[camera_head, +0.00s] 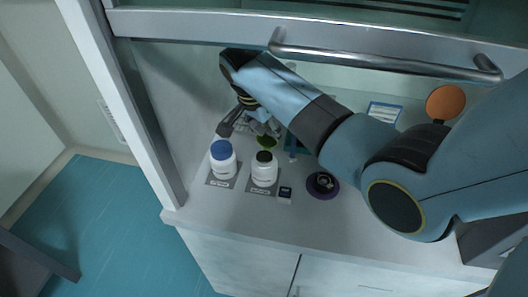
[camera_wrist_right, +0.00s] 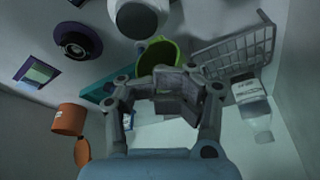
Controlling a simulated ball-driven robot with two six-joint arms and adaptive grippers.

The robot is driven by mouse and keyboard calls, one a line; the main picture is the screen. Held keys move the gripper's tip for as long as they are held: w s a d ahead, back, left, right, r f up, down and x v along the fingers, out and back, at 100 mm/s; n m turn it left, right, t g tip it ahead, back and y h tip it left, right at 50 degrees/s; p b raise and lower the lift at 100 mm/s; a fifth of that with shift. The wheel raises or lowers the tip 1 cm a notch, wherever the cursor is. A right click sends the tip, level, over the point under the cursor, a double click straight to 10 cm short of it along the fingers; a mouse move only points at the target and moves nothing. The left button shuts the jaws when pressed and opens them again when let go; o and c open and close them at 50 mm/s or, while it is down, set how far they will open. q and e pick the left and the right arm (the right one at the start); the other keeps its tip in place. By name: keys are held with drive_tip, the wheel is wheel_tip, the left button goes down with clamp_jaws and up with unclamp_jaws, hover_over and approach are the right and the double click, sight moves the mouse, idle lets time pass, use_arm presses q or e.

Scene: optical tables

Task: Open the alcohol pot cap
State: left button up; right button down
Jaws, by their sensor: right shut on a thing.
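My right gripper (camera_head: 260,122) reaches down at the back left of the bench in the head view. In the right wrist view its fingers (camera_wrist_right: 175,95) are closed together on something I cannot make out. A white bottle with a blue cap (camera_head: 222,160) and one with a black cap (camera_head: 264,170) stand upright on labels. I cannot tell which thing is the alcohol pot. My left gripper is not in view.
A grey rack (camera_wrist_right: 235,50) and a clear labelled bottle (camera_wrist_right: 253,110) stand close to my fingers. A purple round base (camera_head: 323,186) sits on the bench. An orange pot (camera_wrist_right: 70,118) has a tilted lid. A metal handle bar (camera_head: 385,62) crosses above my arm.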

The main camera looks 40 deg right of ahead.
drive_tip(key=shift+w+f, duration=0.2)
drive_tip(key=shift+f, duration=0.2)
drive_tip(key=shift+r, duration=0.1)
wheel_tip(320, 180, up, 3)
drive_tip(key=p, duration=0.2)
drive_tip(key=shift+d+r+p, duration=0.1)
drive_tip(key=shift+p, duration=0.25)
drive_tip(key=shift+r, duration=1.4)
